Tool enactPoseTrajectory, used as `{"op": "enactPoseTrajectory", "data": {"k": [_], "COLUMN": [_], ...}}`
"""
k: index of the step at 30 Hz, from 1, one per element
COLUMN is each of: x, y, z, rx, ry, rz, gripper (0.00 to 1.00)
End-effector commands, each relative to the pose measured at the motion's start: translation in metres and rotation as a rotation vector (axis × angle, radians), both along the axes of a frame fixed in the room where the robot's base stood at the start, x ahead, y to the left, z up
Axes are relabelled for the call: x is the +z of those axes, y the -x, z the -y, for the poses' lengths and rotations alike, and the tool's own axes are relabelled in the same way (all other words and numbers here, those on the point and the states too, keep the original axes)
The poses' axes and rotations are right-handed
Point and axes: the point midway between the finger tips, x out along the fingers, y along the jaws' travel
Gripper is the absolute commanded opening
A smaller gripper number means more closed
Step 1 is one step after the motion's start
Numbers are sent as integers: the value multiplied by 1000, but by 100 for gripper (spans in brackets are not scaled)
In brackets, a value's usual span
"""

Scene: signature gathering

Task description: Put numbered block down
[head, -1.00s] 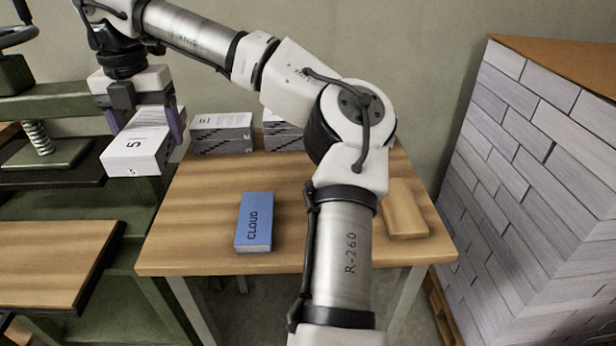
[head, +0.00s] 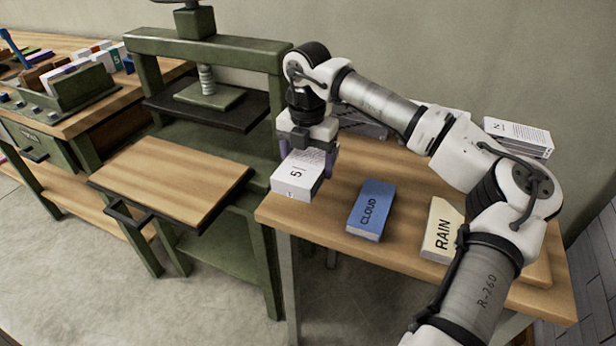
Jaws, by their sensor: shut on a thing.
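The numbered block (head: 294,176) is white with a black "5" on its top face. My gripper (head: 307,155) is shut on it, with purple fingers on its sides, and holds it near the left edge of the wooden table (head: 320,222). I cannot tell whether the block touches the tabletop. A blue block marked CLOUD (head: 371,209) lies to its right on the table. A cream block marked RAIN (head: 442,230) lies farther right, beside my arm.
A green press (head: 212,95) with a pull-out wooden board (head: 172,180) stands left of the table. A workbench (head: 100,112) with a rack of upright blocks (head: 75,85) is at far left. Stacks of printed blocks (head: 518,135) stand at the table's back, partly hidden by my arm.

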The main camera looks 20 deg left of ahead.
Motion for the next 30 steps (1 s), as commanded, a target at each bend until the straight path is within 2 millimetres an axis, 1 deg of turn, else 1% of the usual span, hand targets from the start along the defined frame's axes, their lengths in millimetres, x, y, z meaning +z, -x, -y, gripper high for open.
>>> {"op": "enactPoseTrajectory", "data": {"k": [1, 8, 12, 15, 22, 26, 27, 30], "x": [-5, -21, -42, -53, -55, -60, -59, -58], "y": [0, 0, 0, 0, 0, -1, 0, 0], "z": [0, 0, 0, 0, 0, 0, 0, 0], "rx": [0, 0, 0, 0, 0, -1, 0, 0], "ry": [0, 0, 0, 0, 0, 0, 1, 1], "rz": [0, 0, -1, 0, 2, 2, 1, 1], "gripper": [45, 45, 45, 45, 45, 45, 80, 93]}}
